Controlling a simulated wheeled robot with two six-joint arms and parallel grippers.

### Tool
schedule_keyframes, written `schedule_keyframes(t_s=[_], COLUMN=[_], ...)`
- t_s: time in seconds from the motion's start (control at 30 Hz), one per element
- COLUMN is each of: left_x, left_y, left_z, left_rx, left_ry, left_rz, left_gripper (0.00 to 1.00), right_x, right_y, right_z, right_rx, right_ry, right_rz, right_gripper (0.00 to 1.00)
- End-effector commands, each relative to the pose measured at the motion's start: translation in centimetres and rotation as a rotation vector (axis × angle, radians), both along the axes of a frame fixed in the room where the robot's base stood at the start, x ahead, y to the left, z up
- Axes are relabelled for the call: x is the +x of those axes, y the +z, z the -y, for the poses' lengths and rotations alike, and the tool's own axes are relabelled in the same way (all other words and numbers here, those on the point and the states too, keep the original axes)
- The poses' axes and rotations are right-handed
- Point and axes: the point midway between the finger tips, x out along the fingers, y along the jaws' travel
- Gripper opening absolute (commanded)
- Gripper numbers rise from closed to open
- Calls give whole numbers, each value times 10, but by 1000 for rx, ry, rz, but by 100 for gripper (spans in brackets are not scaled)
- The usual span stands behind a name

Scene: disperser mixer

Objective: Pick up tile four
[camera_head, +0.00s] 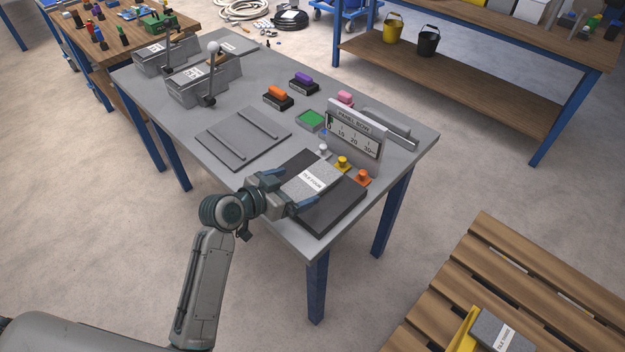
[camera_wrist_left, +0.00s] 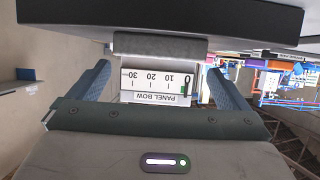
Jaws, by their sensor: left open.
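Tile four (camera_head: 310,182) is a grey speckled block with a white label. It lies on a dark slab (camera_head: 330,214) at the near right end of the grey table. My left gripper (camera_head: 289,191) is open at the tile's near end, with a blue finger toward each side. In the left wrist view, which is upside down, the grey block end (camera_wrist_left: 160,46) shows against the dark slab (camera_wrist_left: 160,20), and the open fingers (camera_wrist_left: 160,75) stand left and right of it. Contact between fingers and tile cannot be told. My right gripper is not in view.
A Panel Bow gauge (camera_head: 355,135) stands behind the slab, with white, yellow and orange knobs (camera_head: 343,163) before it. A grey plate with two bars (camera_head: 243,138) and lever boxes (camera_head: 203,82) lie left. A wooden pallet (camera_head: 500,275) with another labelled tile (camera_head: 490,328) is at lower right.

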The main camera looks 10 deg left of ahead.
Motion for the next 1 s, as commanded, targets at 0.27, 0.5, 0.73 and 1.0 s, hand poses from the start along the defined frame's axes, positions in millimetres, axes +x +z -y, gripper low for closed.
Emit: schedule_keyframes(t_s=[0.27, 0.5, 0.73, 1.0], left_x=[26, 38, 37, 37], left_y=[-11, -20, -20, -20], left_z=[22, 30, 30, 29], left_rx=[-4, 0, 1, 0], left_ry=[0, 0, 0, 0], left_rz=[-3, -1, -1, -1], left_gripper=[98, 98, 84, 33], right_x=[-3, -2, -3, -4], right_y=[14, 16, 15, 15], right_z=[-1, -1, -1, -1], right_rx=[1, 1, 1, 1], right_ry=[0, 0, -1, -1], right_rz=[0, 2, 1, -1], right_gripper=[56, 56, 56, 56])
